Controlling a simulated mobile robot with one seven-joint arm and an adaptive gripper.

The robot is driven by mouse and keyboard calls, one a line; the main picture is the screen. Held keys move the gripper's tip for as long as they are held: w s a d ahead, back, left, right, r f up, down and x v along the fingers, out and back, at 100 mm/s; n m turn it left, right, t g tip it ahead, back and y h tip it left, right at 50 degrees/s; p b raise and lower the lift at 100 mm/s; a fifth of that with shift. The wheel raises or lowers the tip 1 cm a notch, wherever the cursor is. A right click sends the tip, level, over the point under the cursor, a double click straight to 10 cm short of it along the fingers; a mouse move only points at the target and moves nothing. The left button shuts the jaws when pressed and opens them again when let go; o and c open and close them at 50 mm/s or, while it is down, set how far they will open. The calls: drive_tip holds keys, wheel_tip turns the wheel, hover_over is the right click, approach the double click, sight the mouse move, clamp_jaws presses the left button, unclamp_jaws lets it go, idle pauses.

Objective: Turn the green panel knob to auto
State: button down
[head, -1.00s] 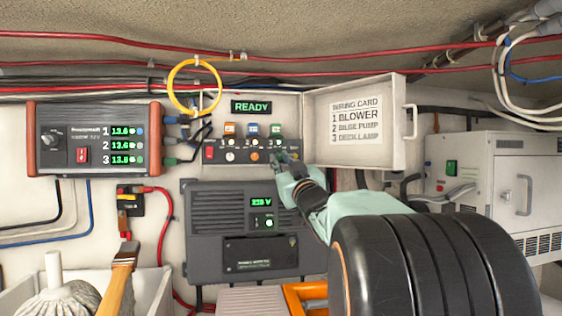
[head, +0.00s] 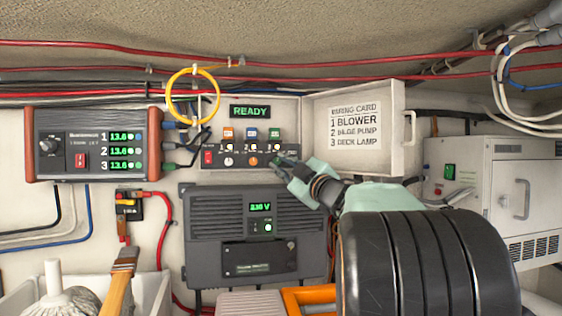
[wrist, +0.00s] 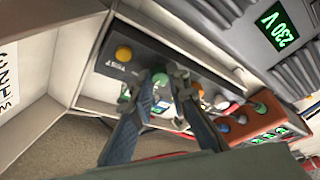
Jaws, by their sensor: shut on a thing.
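The control panel (head: 214,143) is on the back wall under a lit READY display (head: 250,111). It carries a red switch (head: 208,157), a white knob (head: 228,161) and an orange knob (head: 254,159). My gripper (head: 279,164) reaches it from the right, at the right end of the knob row, and hides that part in the head view. In the wrist view my gripper (wrist: 168,80) is shut on the green knob (wrist: 160,78), which shows partly between the fingertips. The knob's pointer and marks cannot be read.
An open lid with a wiring card (head: 355,125) stands right of the panel, close above my arm. A dark grey unit (head: 205,225) with a green voltage display is below. A yellow cable loop (head: 171,98) hangs at upper left. A white cabinet (head: 485,185) is at right.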

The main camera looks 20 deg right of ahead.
drive_tip(key=shift+r+n+y+p, duration=0.25)
drive_tip(key=shift+n+p, duration=0.2)
drive_tip(key=shift+n, duration=0.65)
drive_tip(key=shift+f+g, duration=0.1)
drive_tip(key=shift+g, duration=0.2)
drive_tip(key=c, duration=1.8)
unclamp_jaws()
drive_tip(key=shift+c, duration=0.2)
drive_tip(key=v, duration=1.2)
drive_tip(key=shift+w+d+f, duration=0.1)
drive_tip(key=shift+d, duration=0.1)
